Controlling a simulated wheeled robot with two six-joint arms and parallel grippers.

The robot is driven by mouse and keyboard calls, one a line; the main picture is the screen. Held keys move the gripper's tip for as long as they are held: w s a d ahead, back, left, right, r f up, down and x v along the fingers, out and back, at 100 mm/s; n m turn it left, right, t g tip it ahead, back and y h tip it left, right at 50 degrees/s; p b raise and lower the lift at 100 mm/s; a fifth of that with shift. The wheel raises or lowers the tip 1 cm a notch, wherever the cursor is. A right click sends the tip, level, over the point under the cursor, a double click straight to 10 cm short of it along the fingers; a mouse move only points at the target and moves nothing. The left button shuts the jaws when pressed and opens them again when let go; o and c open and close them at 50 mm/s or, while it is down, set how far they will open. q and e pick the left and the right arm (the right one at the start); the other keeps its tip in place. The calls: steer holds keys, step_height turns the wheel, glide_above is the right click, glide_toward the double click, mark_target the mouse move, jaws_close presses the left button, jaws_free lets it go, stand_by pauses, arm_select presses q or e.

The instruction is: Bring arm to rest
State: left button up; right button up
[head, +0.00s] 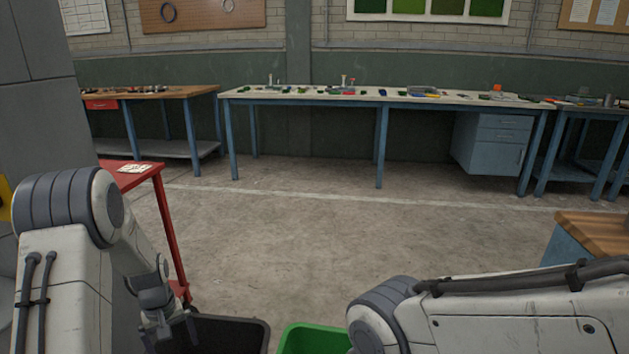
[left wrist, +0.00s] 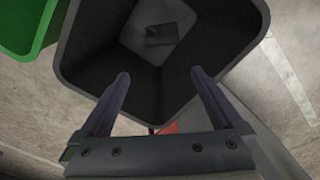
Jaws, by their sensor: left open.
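My left gripper (head: 168,327) points down over a dark grey bin (head: 235,332) at the bottom of the head view. In the left wrist view the fingers of my left gripper (left wrist: 160,76) are apart with nothing between them, over the near rim of the dark bin (left wrist: 90,60). A small dark object (left wrist: 160,35) lies on the bin's floor; I cannot tell what it is. My right arm (head: 500,312) comes in from the right; its gripper is out of view.
A green bin (head: 313,340) stands beside the dark one. A red cart (head: 135,172) with a paper on top stands at left. A wooden-topped bench (head: 600,228) is at right. A long workbench (head: 300,97) with small items lines the back. The concrete floor (head: 300,220) between is clear.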

arm_select(q)
step_height(320, 180, down, 14)
steer(key=b, duration=0.9)
steer(key=s+d+r+m+p, duration=0.1)
steer(key=d+r+m+p, duration=0.1)
steer(key=r+p, duration=1.1)
steer(key=s+d+r+m+p, duration=0.2)
steer(key=d+r+p, duration=0.3)
steer(key=r+p, duration=0.8)
steer(key=s+d+r+m+p, duration=0.1)
steer(key=d+r+p, duration=0.3)
steer(key=r+p, duration=0.8)
steer(key=shift+s+d+r+m+p, duration=0.25)
steer(key=shift+r+m+p, duration=0.15)
steer(key=shift+r, duration=1.15)
